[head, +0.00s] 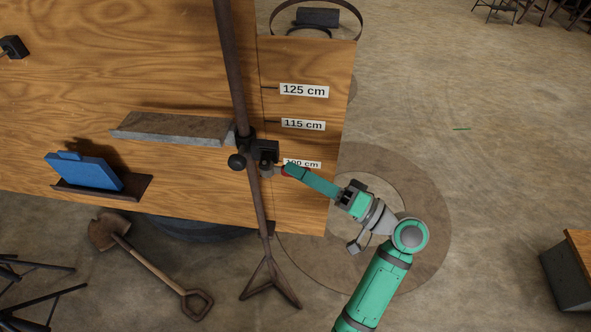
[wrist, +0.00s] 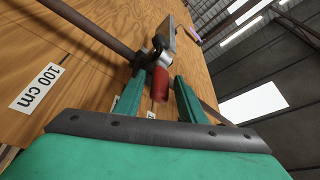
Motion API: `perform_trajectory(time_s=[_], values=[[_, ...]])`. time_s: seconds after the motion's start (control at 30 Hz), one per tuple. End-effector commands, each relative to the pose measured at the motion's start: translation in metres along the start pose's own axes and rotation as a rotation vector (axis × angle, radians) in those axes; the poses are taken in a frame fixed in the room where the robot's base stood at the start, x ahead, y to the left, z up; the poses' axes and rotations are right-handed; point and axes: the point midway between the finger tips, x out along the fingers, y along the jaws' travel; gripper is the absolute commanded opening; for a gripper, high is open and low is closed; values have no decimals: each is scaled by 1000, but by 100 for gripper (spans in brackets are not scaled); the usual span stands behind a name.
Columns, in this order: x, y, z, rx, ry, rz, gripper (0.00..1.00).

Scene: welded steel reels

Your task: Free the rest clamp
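The rest clamp (head: 264,151) is a dark block on a rusty upright pole (head: 229,70), with a round black knob on its left side. In the wrist view the clamp (wrist: 161,45) carries a lever with a red grip (wrist: 160,85). A little of the red grip shows in the head view (head: 284,171) at my fingertips. My gripper (head: 289,170) reaches in from the right. In the wrist view its green fingers (wrist: 160,78) stand open on both sides of the red grip, with gaps visible. Contact with the grip cannot be made out.
A grey-topped bar (head: 175,129) lies left of the clamp, before a wooden board (head: 60,25) with height labels. A blue case (head: 85,171) sits on a small ledge (head: 125,190). A shovel (head: 150,262) lies on the floor near the pole's tripod foot (head: 270,285).

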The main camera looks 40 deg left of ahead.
Motion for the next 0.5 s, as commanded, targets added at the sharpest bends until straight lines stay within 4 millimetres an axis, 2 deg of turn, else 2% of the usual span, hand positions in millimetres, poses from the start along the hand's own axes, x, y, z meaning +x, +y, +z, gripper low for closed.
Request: perform_trajectory(time_s=[0.2,0.47,0.5], values=[[12,0,0,-1,1,1,36],[12,0,0,-1,1,1,36],[12,0,0,-1,1,1,27]])
